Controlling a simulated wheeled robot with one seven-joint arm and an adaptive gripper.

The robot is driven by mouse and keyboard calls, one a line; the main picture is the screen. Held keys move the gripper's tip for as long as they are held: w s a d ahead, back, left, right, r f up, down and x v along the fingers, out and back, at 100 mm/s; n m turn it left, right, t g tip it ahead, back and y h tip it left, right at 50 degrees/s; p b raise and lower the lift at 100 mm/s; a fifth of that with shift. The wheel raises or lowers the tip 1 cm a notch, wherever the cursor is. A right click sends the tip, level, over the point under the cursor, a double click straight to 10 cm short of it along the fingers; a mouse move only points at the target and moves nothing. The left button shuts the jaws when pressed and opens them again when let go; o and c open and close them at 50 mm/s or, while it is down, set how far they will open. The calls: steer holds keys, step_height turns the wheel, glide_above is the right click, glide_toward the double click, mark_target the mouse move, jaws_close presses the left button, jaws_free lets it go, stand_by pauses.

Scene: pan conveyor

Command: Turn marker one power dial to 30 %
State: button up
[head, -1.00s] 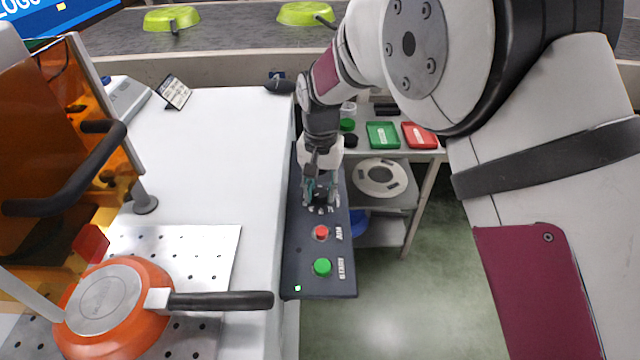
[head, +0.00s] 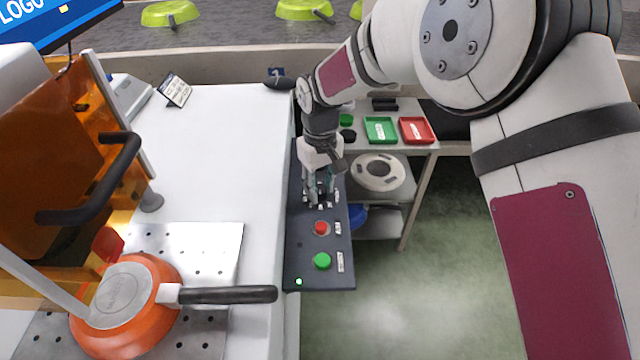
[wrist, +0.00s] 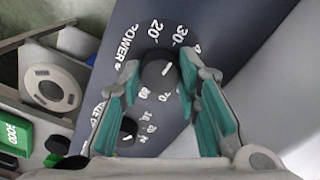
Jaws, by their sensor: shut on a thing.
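The power dial (wrist: 160,70) is a black round knob on the dark control panel (head: 300,240), beside the word POWER and printed numbers, among them 20 and 30. A white line on its face points up and right in the wrist view, roughly toward the 30 side; I cannot tell the exact setting. My gripper (head: 320,198) is down at the far part of the panel. In the wrist view my gripper (wrist: 160,78) has its teal-padded fingers on both sides of the dial, shut on it. In the head view the fingers hide the dial.
A second black dial (wrist: 128,130) sits close by. A red button (head: 321,228) and a green button (head: 322,261) are on the panel's near part. An orange pan (head: 150,335) lies on a perforated plate at left. A shelf with green (head: 380,130) and red (head: 416,131) trays stands right.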

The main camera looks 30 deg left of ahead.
mark_target(320, 188)
steer(key=shift+n, duration=0.3)
steer(key=o, duration=1.2)
steer(key=shift+r, duration=0.1)
step_height(320, 188, up, 12)
steer(key=shift+f, duration=0.15)
